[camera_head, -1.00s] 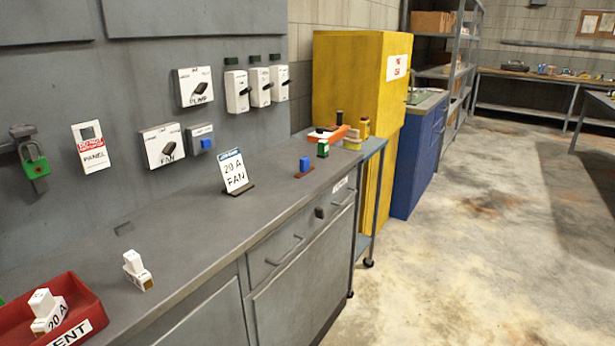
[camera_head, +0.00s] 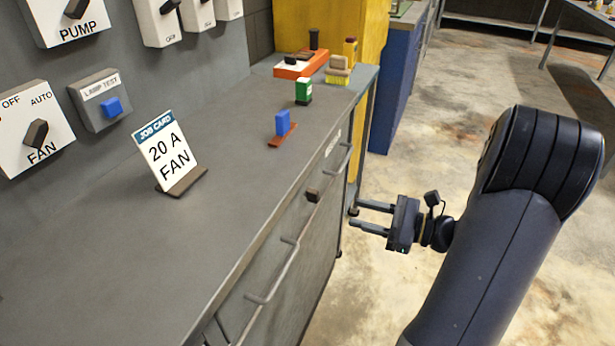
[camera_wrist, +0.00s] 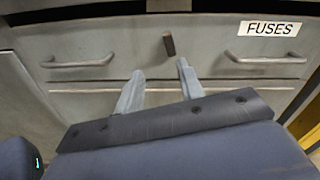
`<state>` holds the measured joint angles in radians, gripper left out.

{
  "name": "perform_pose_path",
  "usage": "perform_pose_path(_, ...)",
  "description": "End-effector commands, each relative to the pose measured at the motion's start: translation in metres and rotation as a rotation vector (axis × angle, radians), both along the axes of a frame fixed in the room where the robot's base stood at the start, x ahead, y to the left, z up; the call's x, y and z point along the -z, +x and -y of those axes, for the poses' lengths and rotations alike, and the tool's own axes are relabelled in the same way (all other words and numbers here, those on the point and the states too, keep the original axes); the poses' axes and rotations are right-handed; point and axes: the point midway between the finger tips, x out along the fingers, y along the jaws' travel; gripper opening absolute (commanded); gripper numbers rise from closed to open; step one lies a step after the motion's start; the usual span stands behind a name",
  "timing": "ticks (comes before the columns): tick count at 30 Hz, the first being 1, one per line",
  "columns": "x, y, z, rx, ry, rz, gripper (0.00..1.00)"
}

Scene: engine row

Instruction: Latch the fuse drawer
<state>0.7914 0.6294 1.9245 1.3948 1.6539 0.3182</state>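The fuse drawer (camera_wrist: 225,38) is in the front of the grey bench and carries a "FUSES" label (camera_wrist: 270,28) and a bar handle (camera_wrist: 265,59). It looks flush with the drawer front beside it.
The bench top (camera_head: 120,270) holds a job card (camera_head: 166,152) reading "20 A FAN", a blue block (camera_head: 283,122), a green block (camera_head: 303,90) and an orange tray (camera_head: 297,68). Another handle (camera_wrist: 78,62) juts out left of the latch. Floor behind my arm is clear.

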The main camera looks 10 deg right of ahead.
Motion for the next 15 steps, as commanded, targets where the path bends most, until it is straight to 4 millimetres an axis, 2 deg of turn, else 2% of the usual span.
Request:
perform_pose_path(2, 0.001, 0.003, 0.008, 0.025, 0.025, 0.005, 0.36)
perform_pose_path(5, 0.000, 0.006, 0.006, 0.032, 0.034, 0.007, 0.36)
perform_pose_path(15, 0.001, 0.035, -0.037, 0.025, 0.030, 0.007, 0.36)
